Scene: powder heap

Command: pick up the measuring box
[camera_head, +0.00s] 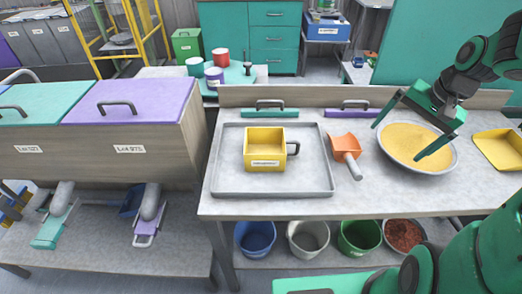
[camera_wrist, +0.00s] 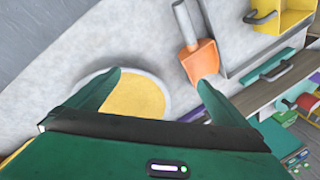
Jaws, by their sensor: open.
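The yellow measuring box (camera_head: 265,160) sits upright on a grey tray (camera_head: 230,188) on the table, with a dark handle on its right side and a label on its front. In the wrist view the box (camera_wrist: 290,19) shows partly at the top right edge. My gripper (camera_head: 401,142) is open and empty. It is above the round bowl of yellow powder (camera_head: 415,144), well to the right of the box. In the wrist view my two fingers (camera_wrist: 160,85) are spread wide, with the bowl and an orange scoop beyond them.
The orange scoop (camera_head: 346,150) lies between tray and bowl. A yellow tray (camera_head: 498,149) is at the far right. Green (camera_head: 270,113) and purple (camera_head: 352,113) handled tools lie along the back. Lidded bins (camera_head: 130,101) stand left. Buckets (camera_head: 308,237) are on the shelf below.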

